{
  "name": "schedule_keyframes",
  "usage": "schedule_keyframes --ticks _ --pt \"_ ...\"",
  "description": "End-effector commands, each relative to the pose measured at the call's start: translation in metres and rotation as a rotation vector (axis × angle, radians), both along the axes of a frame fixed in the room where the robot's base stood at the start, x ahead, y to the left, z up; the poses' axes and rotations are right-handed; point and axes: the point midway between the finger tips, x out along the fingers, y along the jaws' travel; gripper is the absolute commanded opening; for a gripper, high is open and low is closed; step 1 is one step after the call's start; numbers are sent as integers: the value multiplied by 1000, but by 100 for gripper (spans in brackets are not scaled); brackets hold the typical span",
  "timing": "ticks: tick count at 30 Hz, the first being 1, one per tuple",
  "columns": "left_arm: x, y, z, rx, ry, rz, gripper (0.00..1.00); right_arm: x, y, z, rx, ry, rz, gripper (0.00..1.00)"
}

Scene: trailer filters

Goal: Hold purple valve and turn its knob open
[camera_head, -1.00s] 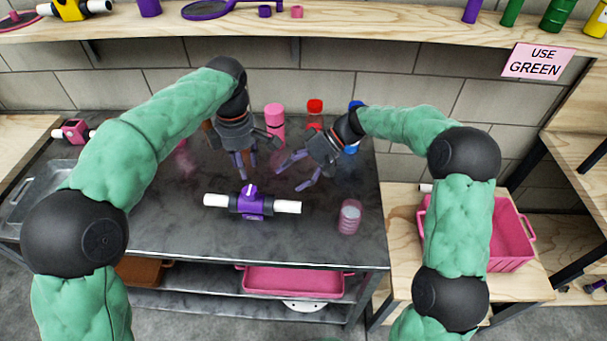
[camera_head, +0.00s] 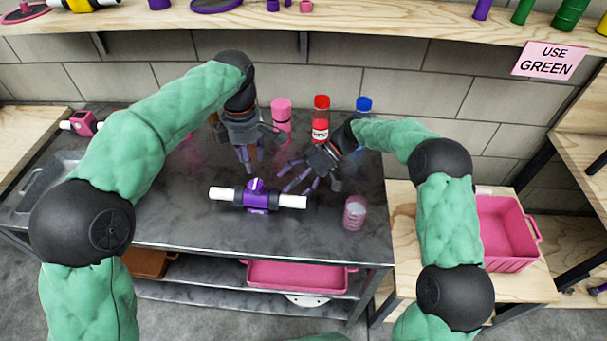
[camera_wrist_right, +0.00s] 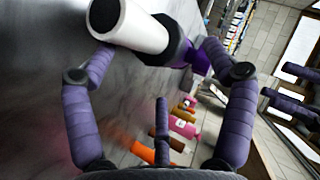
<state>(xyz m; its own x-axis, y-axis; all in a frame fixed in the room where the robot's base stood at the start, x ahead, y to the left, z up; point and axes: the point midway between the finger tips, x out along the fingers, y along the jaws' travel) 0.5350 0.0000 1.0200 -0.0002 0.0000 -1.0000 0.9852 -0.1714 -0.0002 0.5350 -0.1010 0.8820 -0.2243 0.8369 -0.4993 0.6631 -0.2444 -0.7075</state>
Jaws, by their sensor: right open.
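The purple valve (camera_head: 262,202) lies on the dark bench, with white pipe ends to left and right and its purple knob (camera_head: 255,184) on top. My left gripper (camera_head: 248,162) points down just behind the knob, apart from it; its fingers look spread in the right wrist view (camera_wrist_right: 290,100). My right gripper (camera_head: 298,182) is open and empty, just behind the valve's right pipe end. In the right wrist view, the white pipe end (camera_wrist_right: 133,25) shows at the top, near the spread fingertips, and the purple body (camera_wrist_right: 197,62) is partly hidden by a finger.
Pink (camera_head: 281,115), red (camera_head: 320,118) and blue (camera_head: 363,106) bottles stand at the bench's back. A pinkish clear jar (camera_head: 355,212) stands right of the valve. A pink crate (camera_head: 510,235) is at right. The bench front around the valve is clear.

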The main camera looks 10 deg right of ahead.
Motion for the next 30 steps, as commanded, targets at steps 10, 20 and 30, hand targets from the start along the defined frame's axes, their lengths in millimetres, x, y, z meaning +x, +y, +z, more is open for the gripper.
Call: schedule_keyframes --ticks 10,20,30 --pt "0 0 0 0 0 0 39 -9 35 -21 0 0 0 84" --pt "0 0 0 0 0 0 39 -10 39 -23 -1 0 -1 84" --pt "0 0 0 0 0 0 39 -11 39 -24 -2 1 0 17"
